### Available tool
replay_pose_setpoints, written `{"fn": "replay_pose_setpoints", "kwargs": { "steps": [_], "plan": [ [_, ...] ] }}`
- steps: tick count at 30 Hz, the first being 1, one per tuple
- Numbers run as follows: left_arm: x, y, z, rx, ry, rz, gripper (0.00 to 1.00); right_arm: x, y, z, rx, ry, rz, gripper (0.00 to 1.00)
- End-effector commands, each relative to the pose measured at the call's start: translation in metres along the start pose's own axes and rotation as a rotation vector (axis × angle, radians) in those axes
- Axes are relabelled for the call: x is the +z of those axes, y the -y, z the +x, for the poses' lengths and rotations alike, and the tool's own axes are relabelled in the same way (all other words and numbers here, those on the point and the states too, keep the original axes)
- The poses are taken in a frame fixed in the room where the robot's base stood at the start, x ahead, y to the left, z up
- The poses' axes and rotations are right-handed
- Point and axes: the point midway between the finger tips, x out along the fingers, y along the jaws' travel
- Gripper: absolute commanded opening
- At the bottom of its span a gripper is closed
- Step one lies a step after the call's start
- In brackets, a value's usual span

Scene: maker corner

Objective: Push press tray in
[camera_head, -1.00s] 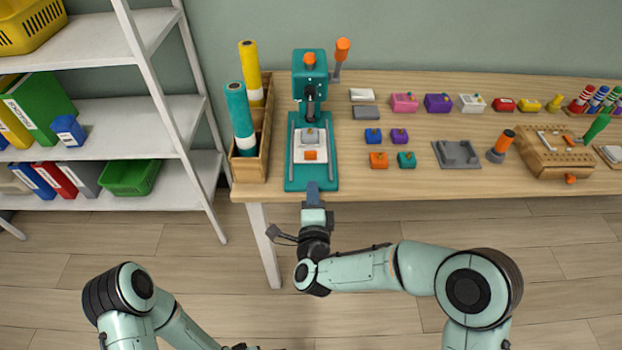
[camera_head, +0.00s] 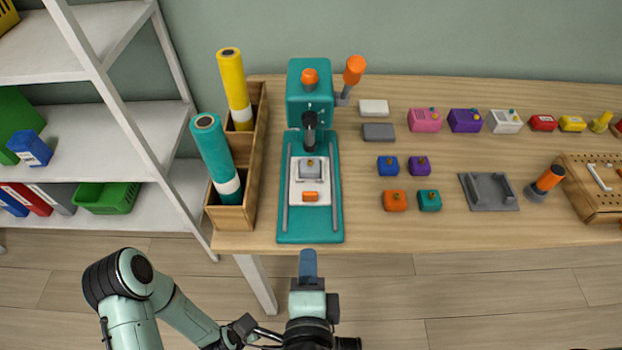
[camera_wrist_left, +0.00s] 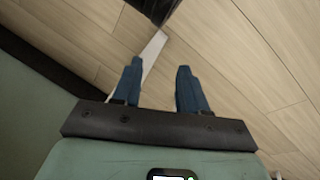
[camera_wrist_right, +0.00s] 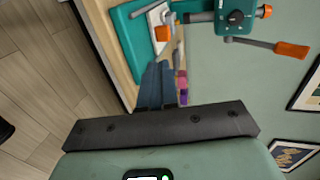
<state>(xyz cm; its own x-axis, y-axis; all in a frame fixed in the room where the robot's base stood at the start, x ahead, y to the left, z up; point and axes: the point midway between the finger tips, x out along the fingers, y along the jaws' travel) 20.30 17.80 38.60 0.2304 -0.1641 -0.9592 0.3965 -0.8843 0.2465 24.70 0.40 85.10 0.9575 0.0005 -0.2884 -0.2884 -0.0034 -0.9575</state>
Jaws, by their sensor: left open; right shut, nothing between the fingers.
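The teal press (camera_head: 311,95) stands at the table's left part, its lever with an orange knob (camera_head: 354,70) raised at the right. Its white tray (camera_head: 297,197) lies on the teal base between two rails, in front of the press head. A grey block (camera_head: 311,170) and an orange piece (camera_head: 311,197) are on the tray. My right gripper (camera_head: 308,262) is shut and empty, just in front of the base's front edge and apart from the tray; it also shows in the right wrist view (camera_wrist_right: 158,80). My left gripper (camera_wrist_left: 155,85) is open and empty over the floor.
A wooden box (camera_head: 231,215) with yellow and teal rolls stands left of the press. Small coloured blocks (camera_head: 395,201) and a grey fixture (camera_head: 488,191) lie to the right. A white shelf (camera_head: 110,150) stands at the left. Bare table shows along the front right.

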Motion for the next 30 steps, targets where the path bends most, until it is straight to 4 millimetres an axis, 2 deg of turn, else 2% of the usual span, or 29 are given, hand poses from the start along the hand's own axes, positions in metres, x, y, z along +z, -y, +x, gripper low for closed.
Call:
{"fn": "replay_pose_setpoints", "kwargs": {
  "steps": [4,9,22,25,30],
  "plan": [
    [-0.002,0.001,0.0,-0.001,-0.007,-0.001,0.43,-0.003,-0.004,-0.002,0.018,-0.001,0.003,0.0],
    [-0.007,-0.004,-0.007,0.007,-0.023,0.003,0.43,-0.004,-0.004,0.02,0.021,-0.005,0.001,0.0],
    [0.061,-0.029,-0.077,0.031,0.188,0.03,0.43,-0.003,-0.001,0.042,0.019,-0.002,-0.001,0.0],
    [0.056,-0.025,-0.065,0.029,0.172,0.027,0.43,-0.004,-0.006,0.069,0.017,-0.006,0.007,0.0],
    [0.05,-0.024,-0.059,0.027,0.151,0.025,0.43,-0.004,-0.004,0.102,0.016,-0.004,0.006,0.0]
  ]
}}
